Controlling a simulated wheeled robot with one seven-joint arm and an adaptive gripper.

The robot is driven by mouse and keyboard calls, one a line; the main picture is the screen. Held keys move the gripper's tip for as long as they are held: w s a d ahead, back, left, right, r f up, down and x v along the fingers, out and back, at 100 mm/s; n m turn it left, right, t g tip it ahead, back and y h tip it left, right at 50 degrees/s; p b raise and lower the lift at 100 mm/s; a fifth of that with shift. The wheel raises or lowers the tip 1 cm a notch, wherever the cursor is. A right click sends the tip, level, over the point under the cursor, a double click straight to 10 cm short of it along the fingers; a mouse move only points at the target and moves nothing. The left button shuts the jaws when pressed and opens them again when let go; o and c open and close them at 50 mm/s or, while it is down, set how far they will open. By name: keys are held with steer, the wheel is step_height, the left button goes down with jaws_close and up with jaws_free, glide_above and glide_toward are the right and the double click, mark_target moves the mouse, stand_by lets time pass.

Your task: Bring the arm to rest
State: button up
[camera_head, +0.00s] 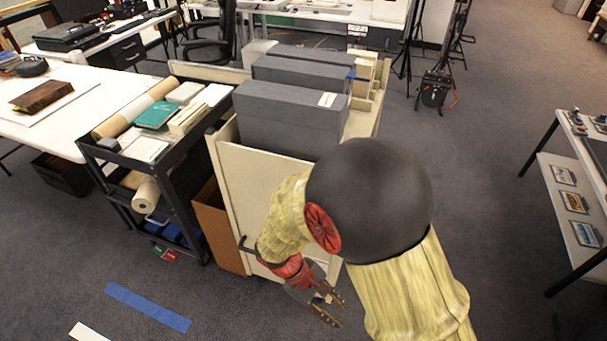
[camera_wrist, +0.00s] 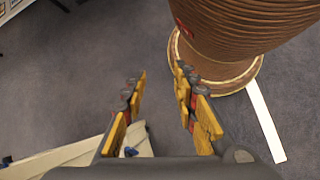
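My gripper (camera_head: 332,303) hangs low in front of the cream cabinet, fingers pointing down and to the right in the head view. My arm, with yellow covers and a dark round joint, is bent in front of the cabinet. In the wrist view my gripper (camera_wrist: 160,100) has its two fingers apart, with only grey carpet between them. It is open and holds nothing.
The cream cabinet (camera_head: 240,190) holds several grey archival boxes (camera_head: 290,115). A black cart (camera_head: 180,185) with papers and a green book (camera_head: 156,115) stands left. A blue floor strip (camera_head: 148,307) lies front left. Carpet is clear between cabinet and right table (camera_head: 548,170).

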steer(key=s+d+r+m+t+y+p, duration=0.1)
steer(key=d+r+m+t+y, duration=0.1)
steer(key=r, duration=0.9)
steer(key=d+r+m+t+y+p, duration=0.1)
steer(key=d+r+m+t+y, duration=0.1)
steer(key=r, duration=0.9)
steer(key=s+d+r+m+t+y+p, duration=0.1)
steer(key=d+r+m+t, duration=0.3)
steer(key=r, duration=0.7)
steer(key=d+m+y+p, duration=0.1)
steer(key=d+m, duration=0.1)
steer(key=d, duration=0.1)
steer(key=shift+s+r+y, duration=0.3)
steer(key=shift+s, duration=0.05)
